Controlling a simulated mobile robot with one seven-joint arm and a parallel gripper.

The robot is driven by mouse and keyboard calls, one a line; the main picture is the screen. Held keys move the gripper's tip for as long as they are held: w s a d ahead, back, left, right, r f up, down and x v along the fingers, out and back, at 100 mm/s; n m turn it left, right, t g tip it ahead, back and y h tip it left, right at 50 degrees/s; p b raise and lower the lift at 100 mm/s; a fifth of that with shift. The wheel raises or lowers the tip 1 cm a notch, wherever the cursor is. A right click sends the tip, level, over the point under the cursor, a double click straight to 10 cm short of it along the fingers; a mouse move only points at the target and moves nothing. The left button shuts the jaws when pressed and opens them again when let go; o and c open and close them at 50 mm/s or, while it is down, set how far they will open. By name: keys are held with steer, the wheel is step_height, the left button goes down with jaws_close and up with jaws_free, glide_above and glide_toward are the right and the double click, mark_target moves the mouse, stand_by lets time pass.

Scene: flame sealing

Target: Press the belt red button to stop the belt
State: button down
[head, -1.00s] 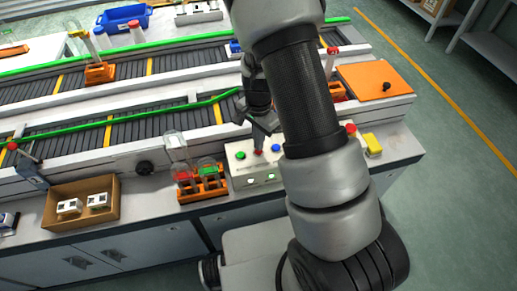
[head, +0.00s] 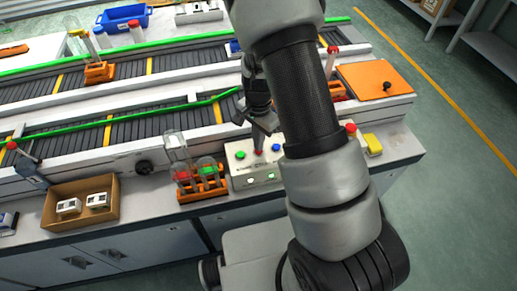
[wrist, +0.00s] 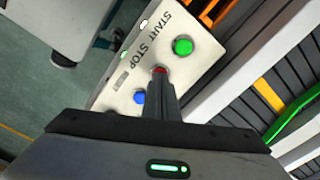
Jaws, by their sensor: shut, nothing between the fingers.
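The control box (head: 243,172) is pale, with START and STOP lettering, and sits at the front edge of the bench. Its red button (wrist: 160,70) is beside the STOP word in the wrist view, between the green button (wrist: 183,46) and the blue button (wrist: 139,97). My gripper (wrist: 162,82) is shut and empty, pointing down with its fingertips right at the red button and partly covering it. In the head view my gripper (head: 259,143) is over the middle of the box. I cannot tell whether the button is pressed in.
An orange rack with glassware (head: 203,187) stands just left of the box. An open cardboard box (head: 80,212) lies further left. A yellow block (head: 373,144) and another red button (head: 351,128) are to the right. Conveyor belts (head: 70,145) with green rails run behind.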

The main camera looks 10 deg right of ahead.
steer(key=shift+f+b, duration=0.45)
steer(key=shift+f, duration=0.2)
steer(key=shift+r, duration=0.1)
step_height(320, 180, up, 8)
steer(key=p, duration=0.6)
stand_by(0.7)
step_height(320, 180, up, 10)
steer(key=n+t, duration=0.1)
steer(key=n, duration=0.1)
glide_above(254, 154)
steer(key=s+r+n+t+y, duration=0.15)
steer(key=s+r+n, duration=0.3)
steer(key=r, duration=0.75)
steer(key=s+d+r+n+t+h, duration=0.1)
steer(key=s+r+n+t, duration=0.2)
steer(key=s+r, duration=0.7)
steer(key=s+n, duration=0.2)
steer(key=s, duration=0.1)
steer(key=shift+s+d, duration=0.3)
steer(key=shift+s, duration=0.05)
